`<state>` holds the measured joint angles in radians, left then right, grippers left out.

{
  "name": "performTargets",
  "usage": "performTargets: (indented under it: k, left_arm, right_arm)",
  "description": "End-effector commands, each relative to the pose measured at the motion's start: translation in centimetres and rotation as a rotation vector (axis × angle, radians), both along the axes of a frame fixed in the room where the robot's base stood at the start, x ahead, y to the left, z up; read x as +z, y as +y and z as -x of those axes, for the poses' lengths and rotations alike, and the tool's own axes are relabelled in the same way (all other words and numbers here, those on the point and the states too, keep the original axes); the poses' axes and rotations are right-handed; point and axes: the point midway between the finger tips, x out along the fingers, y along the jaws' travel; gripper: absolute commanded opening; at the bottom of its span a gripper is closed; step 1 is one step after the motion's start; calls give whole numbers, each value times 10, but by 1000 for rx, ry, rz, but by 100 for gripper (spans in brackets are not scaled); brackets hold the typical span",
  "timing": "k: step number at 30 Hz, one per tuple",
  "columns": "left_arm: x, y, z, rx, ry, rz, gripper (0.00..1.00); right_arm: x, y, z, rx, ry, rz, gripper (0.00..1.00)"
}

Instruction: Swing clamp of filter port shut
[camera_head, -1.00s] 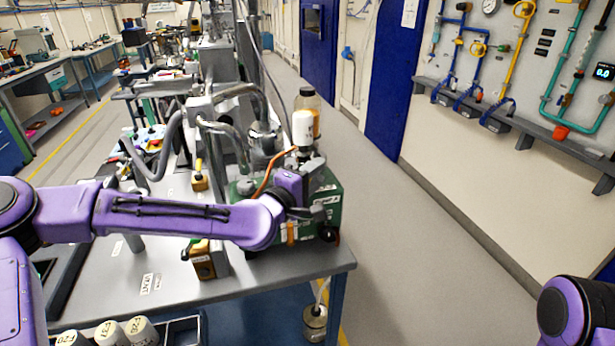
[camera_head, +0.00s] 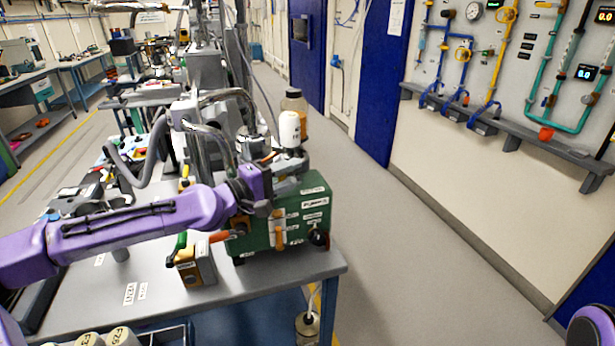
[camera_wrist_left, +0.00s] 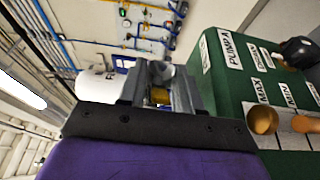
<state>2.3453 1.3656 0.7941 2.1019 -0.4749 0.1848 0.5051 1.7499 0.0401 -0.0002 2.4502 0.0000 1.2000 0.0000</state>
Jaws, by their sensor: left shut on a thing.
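The green pump box labelled PUMP A (camera_head: 285,217) stands on the bench end. A white filter canister (camera_head: 290,128) sits upright above it on grey metal fittings; a white cylinder, likely the canister, also shows in the left wrist view (camera_wrist_left: 95,84). My left gripper (camera_head: 283,181) is at the box's top edge, below the canister. In the left wrist view its jaws (camera_wrist_left: 158,88) are closed on a small grey metal part, probably the filter port clamp. Jaws and wrist hide most of it, so its angle cannot be told. My right gripper is out of view.
A yellow valve block (camera_head: 195,270) with green and orange levers stands left of the pump. Grey hoses (camera_head: 150,165) and a brown bottle (camera_head: 293,100) stand behind. The floor right of the bench (camera_head: 400,260) is clear.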

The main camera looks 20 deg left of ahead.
Motion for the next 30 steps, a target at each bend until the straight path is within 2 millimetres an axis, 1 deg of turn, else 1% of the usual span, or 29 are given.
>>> performTargets:
  k: [1,8,9,17,20,23,24,27,30]
  left_arm:
    - [3,3,0,4,-7,3,0]
    - [3,3,0,4,-6,1,0]
    - [3,3,0,4,-6,1,43]
    - [1,0,0,0,-2,1,43]
    - [4,4,4,2,-3,2,43]
    - [8,12,16,4,-1,5,43]
    - [10,15,23,2,-3,9,43]
    - [14,26,39,5,1,11,43]
    - [11,35,56,3,4,12,43]
  right_arm:
    - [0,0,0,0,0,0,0]
    - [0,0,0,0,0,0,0]
    - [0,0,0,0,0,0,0]
    - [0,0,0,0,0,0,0]
    - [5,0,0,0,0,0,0]
    - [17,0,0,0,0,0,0]
    - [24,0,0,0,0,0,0]
    - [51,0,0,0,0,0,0]
    - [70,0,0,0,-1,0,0]
